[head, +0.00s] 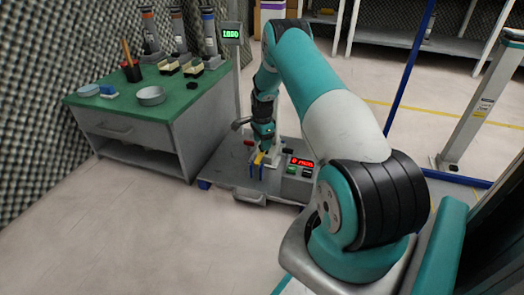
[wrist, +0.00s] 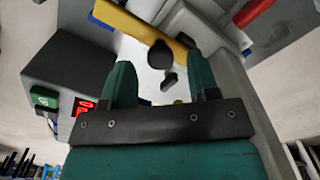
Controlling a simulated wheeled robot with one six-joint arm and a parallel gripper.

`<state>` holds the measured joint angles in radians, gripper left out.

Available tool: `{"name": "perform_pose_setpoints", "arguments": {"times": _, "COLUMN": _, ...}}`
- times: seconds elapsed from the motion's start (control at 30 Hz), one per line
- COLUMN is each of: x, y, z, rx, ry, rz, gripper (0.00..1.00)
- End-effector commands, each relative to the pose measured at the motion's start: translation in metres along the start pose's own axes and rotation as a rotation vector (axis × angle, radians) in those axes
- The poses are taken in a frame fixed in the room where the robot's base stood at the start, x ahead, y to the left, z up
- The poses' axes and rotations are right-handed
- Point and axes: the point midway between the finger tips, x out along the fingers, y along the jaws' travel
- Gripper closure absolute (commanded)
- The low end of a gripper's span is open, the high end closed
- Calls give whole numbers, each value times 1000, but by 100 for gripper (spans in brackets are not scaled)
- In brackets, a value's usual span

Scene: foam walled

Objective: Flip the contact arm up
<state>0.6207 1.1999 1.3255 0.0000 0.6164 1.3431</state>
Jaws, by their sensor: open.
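A yellow bar (wrist: 140,22), which may be the contact arm, slants across the top of the wrist view. A black knob (wrist: 160,55) and a smaller black part (wrist: 168,80) show just below it. My gripper (wrist: 159,62) is open, with its two teal fingers on either side of the knob in the picture; I cannot tell whether they touch anything. In the head view my gripper (head: 263,149) points down over the grey machine, close above the yellow part (head: 259,158). My arm and gripper hide part of the machine.
The machine's panel has a red display (head: 302,162) and a green button (wrist: 45,98). A red part (wrist: 252,12) is at upper right in the wrist view. A green-topped bench (head: 120,110) stands left. A blue post (head: 408,65) stands right. The floor in front is clear.

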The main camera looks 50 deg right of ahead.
Motion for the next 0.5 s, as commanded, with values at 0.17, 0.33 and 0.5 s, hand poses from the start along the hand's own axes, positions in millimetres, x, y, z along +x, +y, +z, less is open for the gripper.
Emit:
{"name": "perform_pose_setpoints", "arguments": {"times": 0.17, "x": 15, "y": 0, "z": 0, "rx": 0, "ry": 0, "rz": 0, "gripper": 45}}
{"name": "perform_pose_setpoints", "arguments": {"times": 0.33, "x": 16, "y": 0, "z": 0, "rx": 0, "ry": 0, "rz": 0, "gripper": 45}}
{"name": "perform_pose_setpoints", "arguments": {"times": 0.5, "x": 16, "y": 0, "z": 0, "rx": 0, "ry": 0, "rz": 0, "gripper": 52}}
